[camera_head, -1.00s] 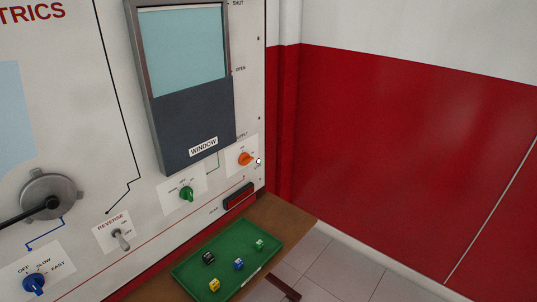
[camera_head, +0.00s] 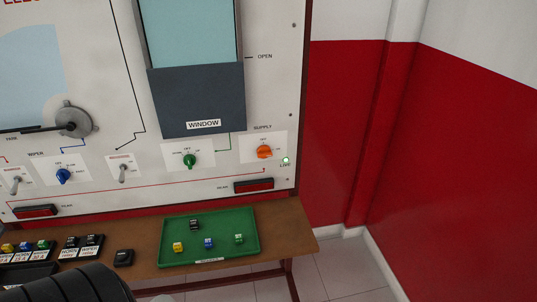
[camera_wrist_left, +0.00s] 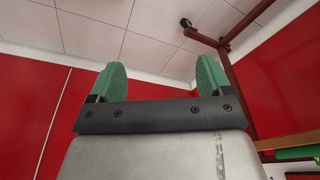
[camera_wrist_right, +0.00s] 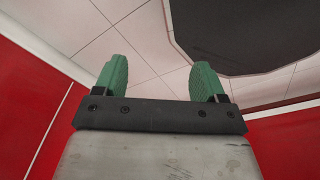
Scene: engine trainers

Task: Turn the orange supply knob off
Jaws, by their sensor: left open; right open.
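The orange supply knob (camera_head: 264,152) sits on a white plate at the right of the trainer panel, under the word SUPPLY. Its exact pointing is too small to tell. A green lamp marked LIVE (camera_head: 285,160) beside it looks lit. My left gripper (camera_wrist_left: 160,82) is open and empty in the left wrist view. My right gripper (camera_wrist_right: 162,80) is open and empty in the right wrist view. Neither gripper shows in the head view, and the knob shows in neither wrist view, so both are away from it.
A green knob (camera_head: 191,161), a toggle switch (camera_head: 122,172) and a blue knob (camera_head: 63,176) are left of the supply knob. Below, a brown bench (camera_head: 290,222) holds a green tray (camera_head: 240,220) with small coloured blocks. Red and white walls stand at right.

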